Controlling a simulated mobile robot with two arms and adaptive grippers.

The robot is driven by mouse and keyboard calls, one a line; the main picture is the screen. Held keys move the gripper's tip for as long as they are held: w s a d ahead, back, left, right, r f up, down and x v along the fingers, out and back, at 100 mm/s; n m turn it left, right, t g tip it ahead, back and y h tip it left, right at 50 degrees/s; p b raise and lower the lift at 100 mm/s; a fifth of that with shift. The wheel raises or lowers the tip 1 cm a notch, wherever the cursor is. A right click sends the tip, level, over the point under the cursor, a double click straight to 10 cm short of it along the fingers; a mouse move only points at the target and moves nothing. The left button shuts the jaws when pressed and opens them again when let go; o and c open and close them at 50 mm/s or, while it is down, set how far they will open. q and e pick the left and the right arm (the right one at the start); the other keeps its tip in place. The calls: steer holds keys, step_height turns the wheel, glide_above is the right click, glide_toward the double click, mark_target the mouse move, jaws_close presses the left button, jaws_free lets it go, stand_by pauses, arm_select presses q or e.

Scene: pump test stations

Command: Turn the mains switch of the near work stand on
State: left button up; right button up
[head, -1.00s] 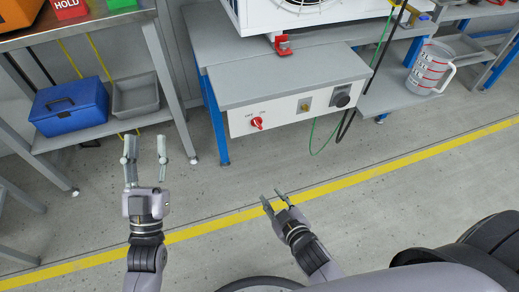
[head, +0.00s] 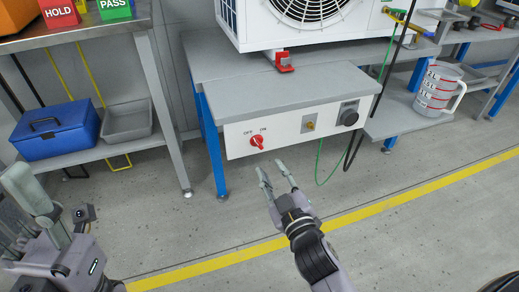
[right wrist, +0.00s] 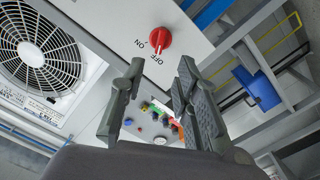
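The mains switch (head: 257,142) is a red rotary knob on the white front panel of the near work stand (head: 297,90), with OFF printed at its upper left and ON at its upper right. It also shows in the right wrist view (right wrist: 160,39), where its pointer seems turned toward OFF. My right gripper (head: 272,167) is open and empty, just below the panel and apart from the knob. In the right wrist view, its fingertips (right wrist: 161,70) stand apart with the knob beyond them. My left gripper (head: 38,205) is at the lower left edge, partly cut off, with its fingers apart.
A black round socket (head: 350,118) and a small brass-coloured fitting (head: 310,126) sit right of the knob. A green cable (head: 319,165) and a black cable hang below. A red clamp (head: 284,61) is on the stand top. A blue toolbox (head: 58,130) is on the left shelf.

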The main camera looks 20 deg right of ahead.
mark_target(259, 145)
steer(key=w+b, duration=0.2)
steer(key=w, duration=0.8)
steer(key=shift+a, duration=0.15)
steer(key=shift+c, duration=0.4)
jaws_close()
